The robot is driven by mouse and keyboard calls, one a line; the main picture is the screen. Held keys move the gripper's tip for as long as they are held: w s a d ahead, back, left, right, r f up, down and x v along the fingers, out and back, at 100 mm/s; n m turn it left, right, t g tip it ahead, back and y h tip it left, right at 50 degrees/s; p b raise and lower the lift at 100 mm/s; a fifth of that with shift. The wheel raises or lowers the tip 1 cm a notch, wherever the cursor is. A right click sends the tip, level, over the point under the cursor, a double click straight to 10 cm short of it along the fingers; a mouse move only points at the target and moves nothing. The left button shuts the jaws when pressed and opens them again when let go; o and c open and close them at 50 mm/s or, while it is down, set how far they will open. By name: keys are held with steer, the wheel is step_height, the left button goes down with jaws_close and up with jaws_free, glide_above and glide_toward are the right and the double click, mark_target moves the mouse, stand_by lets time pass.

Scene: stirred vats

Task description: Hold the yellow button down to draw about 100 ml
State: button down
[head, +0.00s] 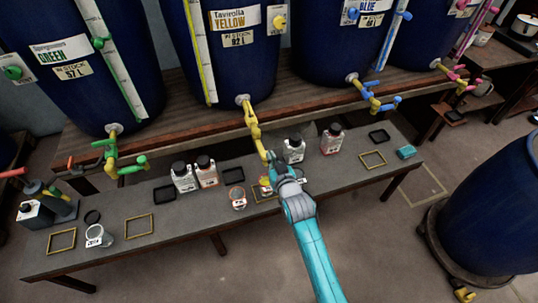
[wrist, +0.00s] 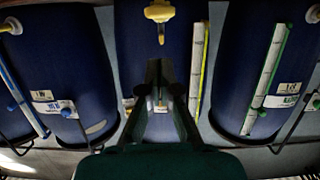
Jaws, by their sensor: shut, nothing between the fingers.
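The yellow vat (head: 232,60) stands on the wooden bench, its label reading "Yellow" and "92 L". A yellow knob (head: 280,22) is on its right side. Its yellow tap (head: 250,115) hangs from the vat's lower front, with a spout reaching down towards my gripper (head: 271,160). My gripper is shut and empty, just below the tap at the bench's middle. In the wrist view the fingers (wrist: 160,85) show closed in front of the vat, with a yellow fitting (wrist: 159,14) above. A small yellow-marked container (head: 265,184) is partly hidden by my gripper. I cannot tell whether anything is pressed.
Green (head: 115,155) and blue (head: 372,98) taps overhang the bench.

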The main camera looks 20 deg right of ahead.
steer(key=shift+v, duration=2.75)
steer(key=shift+r, duration=0.15)
steer(key=s+f, duration=0.2)
steer(key=s, duration=1.1)
steer(key=s+f, duration=0.2)
steer(key=s, duration=1.1)
steer(key=s+r, duration=0.5)
steer(key=s, duration=0.4)
steer(key=s+r, duration=0.5)
steer(key=s, duration=0.4)
steer(key=shift+s+g, duration=0.3)
steer(key=shift+s, duration=0.05)
steer(key=shift+r, duration=0.1)
